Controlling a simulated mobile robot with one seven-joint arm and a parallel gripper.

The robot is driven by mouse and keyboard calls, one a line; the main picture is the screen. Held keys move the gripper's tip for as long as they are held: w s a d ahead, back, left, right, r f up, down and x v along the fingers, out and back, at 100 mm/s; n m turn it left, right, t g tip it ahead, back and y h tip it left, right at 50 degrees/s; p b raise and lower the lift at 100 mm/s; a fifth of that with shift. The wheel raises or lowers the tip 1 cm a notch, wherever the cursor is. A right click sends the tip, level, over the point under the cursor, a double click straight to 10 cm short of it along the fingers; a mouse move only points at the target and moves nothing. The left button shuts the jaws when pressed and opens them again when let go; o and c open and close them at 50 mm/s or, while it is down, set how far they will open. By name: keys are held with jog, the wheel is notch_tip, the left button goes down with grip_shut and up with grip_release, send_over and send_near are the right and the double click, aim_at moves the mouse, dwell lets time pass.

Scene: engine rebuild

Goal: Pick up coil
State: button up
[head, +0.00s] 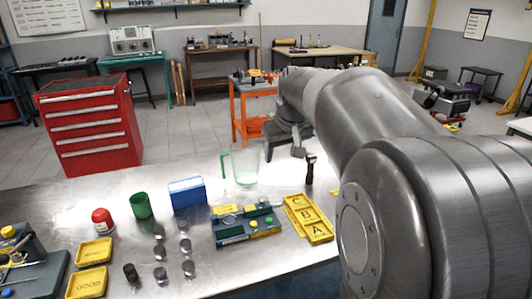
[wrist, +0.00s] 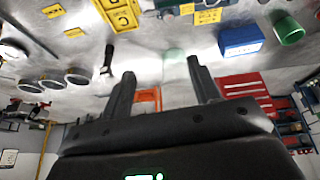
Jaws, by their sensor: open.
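A slim black part with a wider head, which looks like the coil (head: 310,170), stands upright on the metal bench, left of my arm in the head view. In the wrist view the coil (wrist: 107,60) lies just outside the left finger, not between the fingers. My gripper (wrist: 161,75) is open and empty, with both fingers spread. In the head view my gripper (head: 286,150) hangs at the bench's far edge, a little left of and behind the coil. No contact between them shows.
A clear tumbler (head: 246,166) stands left of the coil. A yellow A-B-C tray (head: 308,219) and a green fixture (head: 247,228) lie nearer. A blue box (head: 187,193), green cup (head: 140,205), red bottle (head: 103,221) and several small dark cylinders stand farther left.

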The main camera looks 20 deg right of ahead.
jog(key=w+d+f, duration=0.3)
jog(key=w+d, duration=0.7)
jog(key=d, duration=0.1)
send_near(313, 157)
jog(key=f, duration=0.1)
jog(key=shift+n+y, duration=0.3)
jog(key=x, duration=0.4)
jog(key=d+x, duration=0.1)
jog(key=shift+w+f, duration=0.3)
jog(key=shift+w, duration=0.1)
jog(key=x, duration=0.5)
jog(key=shift+w+a+f, duration=0.25)
jog(key=shift+c, duration=0.3)
jog(key=c, duration=1.1)
